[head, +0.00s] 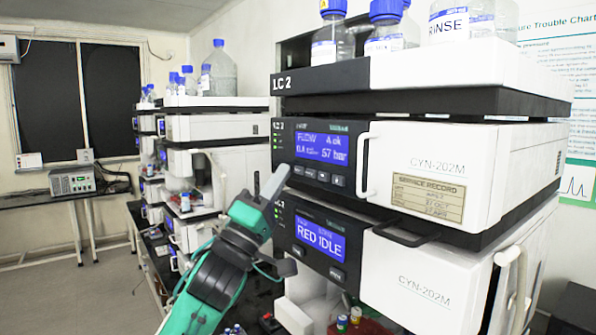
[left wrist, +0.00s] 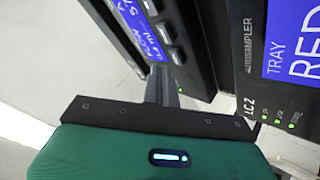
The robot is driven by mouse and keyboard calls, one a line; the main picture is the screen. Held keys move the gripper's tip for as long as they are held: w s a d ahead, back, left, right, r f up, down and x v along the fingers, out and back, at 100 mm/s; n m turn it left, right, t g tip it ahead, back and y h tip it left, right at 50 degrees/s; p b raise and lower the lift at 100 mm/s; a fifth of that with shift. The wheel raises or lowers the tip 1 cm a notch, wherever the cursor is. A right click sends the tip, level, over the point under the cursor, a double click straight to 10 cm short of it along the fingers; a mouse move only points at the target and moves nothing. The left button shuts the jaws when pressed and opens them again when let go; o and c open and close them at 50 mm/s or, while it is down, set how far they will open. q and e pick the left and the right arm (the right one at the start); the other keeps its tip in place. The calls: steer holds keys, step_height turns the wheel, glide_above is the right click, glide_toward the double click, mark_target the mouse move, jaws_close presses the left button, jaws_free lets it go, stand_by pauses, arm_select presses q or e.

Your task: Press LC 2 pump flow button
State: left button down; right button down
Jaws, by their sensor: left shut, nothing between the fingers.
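The LC 2 pump module, with a blue display (head: 322,148) reading flow and 57 bar, sits in the right-hand stack. A row of dark buttons (head: 323,177) runs below the display; their labels are too small to read. In the left wrist view the buttons (left wrist: 165,32) run beside the tilted display (left wrist: 135,22). My left gripper (head: 281,174) is shut and empty, its fingertips by the left end of the row. In the left wrist view its tips (left wrist: 161,72) are close to the end button (left wrist: 177,56). I cannot tell whether they touch. My right gripper is not in view.
Below the pump is the autosampler with a RED IDLE display (head: 320,236). A white handle (head: 366,165) sticks out right of the pump panel. Bottles (head: 333,38) stand on top. Another instrument stack (head: 215,128) is behind left. The floor at left is clear.

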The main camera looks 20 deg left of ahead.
arm_select(q)
steer(key=shift+s+a, duration=0.4)
steer(key=shift+s, duration=0.3)
steer(key=shift+s+a, duration=0.45)
steer(key=shift+s, duration=0.3)
steer(key=shift+s+a, duration=0.4)
steer(key=shift+s, duration=0.3)
